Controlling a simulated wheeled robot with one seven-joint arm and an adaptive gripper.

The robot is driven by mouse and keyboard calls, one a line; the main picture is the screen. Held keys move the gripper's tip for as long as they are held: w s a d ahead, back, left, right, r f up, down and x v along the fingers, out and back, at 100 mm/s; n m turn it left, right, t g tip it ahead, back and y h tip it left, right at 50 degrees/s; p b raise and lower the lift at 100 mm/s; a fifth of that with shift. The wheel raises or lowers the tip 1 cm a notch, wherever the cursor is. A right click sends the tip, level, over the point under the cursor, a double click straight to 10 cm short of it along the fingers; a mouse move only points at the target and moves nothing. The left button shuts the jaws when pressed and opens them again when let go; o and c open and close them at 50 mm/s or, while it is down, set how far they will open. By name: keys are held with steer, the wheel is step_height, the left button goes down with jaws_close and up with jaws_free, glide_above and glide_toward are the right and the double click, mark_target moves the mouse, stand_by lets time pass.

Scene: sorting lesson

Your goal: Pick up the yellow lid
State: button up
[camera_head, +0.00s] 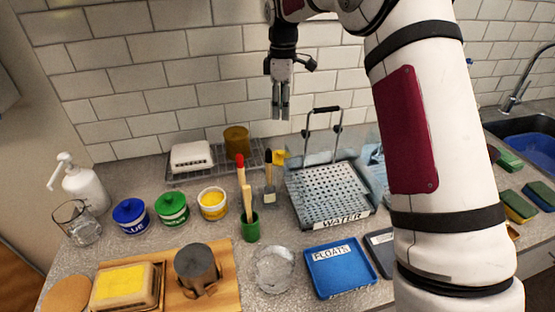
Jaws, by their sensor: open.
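My gripper (281,116) hangs in the air at the upper middle, pointing down in front of the tiled wall. Its fingers look close together in this view, and nothing is between them. A white jar (212,210) with a yellow top or yellow contents stands at the left middle, well below and left of the gripper. I cannot tell whether that yellow is a lid. A small yellow piece (279,157) shows behind the brushes, below the gripper; its shape is unclear.
Brushes rise from a green cup (250,229). A perforated tray marked WATER (330,190) with a tall handle and a blue FLOATS tray (340,270) are nearby. A wooden board (222,268) lies in front.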

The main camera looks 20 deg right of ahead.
mark_target(280, 152)
steer(key=f, duration=0.5)
steer(key=w+f+p, duration=0.1)
steer(key=f, duration=0.9)
steer(key=shift+w+a+f+p, duration=0.1)
steer(key=shift+w+f+p, duration=0.1)
steer(key=shift+f+p, duration=0.15)
steer(key=shift+c, duration=0.2)
steer(key=c, duration=0.8)
